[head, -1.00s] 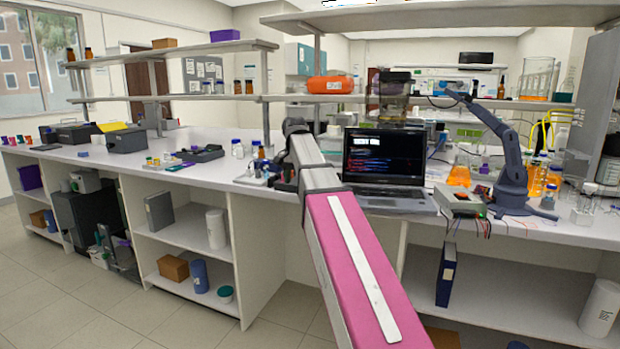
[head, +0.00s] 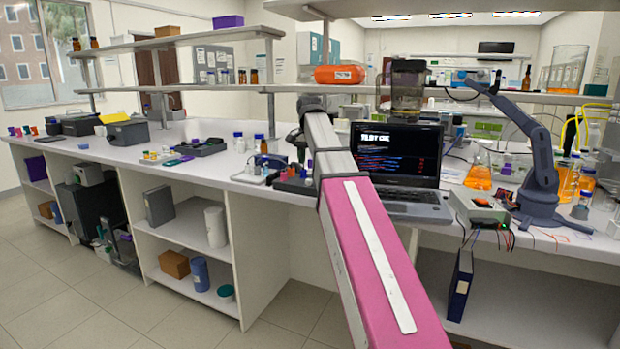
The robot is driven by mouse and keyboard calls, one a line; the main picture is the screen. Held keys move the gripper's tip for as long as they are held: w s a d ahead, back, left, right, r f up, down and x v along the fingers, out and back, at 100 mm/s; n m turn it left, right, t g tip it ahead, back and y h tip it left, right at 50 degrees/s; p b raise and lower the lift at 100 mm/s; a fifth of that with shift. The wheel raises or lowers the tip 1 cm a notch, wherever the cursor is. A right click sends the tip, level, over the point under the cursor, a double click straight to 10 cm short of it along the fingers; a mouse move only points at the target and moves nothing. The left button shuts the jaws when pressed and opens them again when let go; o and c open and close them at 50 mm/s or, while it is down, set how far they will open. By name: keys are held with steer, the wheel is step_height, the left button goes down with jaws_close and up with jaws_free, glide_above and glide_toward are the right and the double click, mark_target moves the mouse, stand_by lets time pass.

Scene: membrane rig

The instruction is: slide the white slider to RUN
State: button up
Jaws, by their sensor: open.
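My pink and grey arm reaches forward over the bench (head: 225,165). The dark end of my arm, with my gripper (head: 298,140), shows small beside the arm's far end, above the bench. Its fingertips are too small and too hidden to make out. Below it stands a small dark device (head: 294,181) with coloured tops, partly hidden by my arm. I cannot make out the white slider or a RUN mark. No contact between my gripper and anything on the bench can be seen.
An open laptop (head: 394,155) stands just right of my arm. Further right are a grey box with wires (head: 480,207), a small blue-grey robot arm (head: 541,165) and flasks of orange liquid (head: 478,176). A shelf (head: 190,39) hangs above. Floor (head: 95,290) is free at left.

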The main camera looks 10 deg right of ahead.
mark_target(309, 182)
step_height(309, 182, down, 7)
steer(key=shift+r, duration=0.1)
stand_by(0.4)
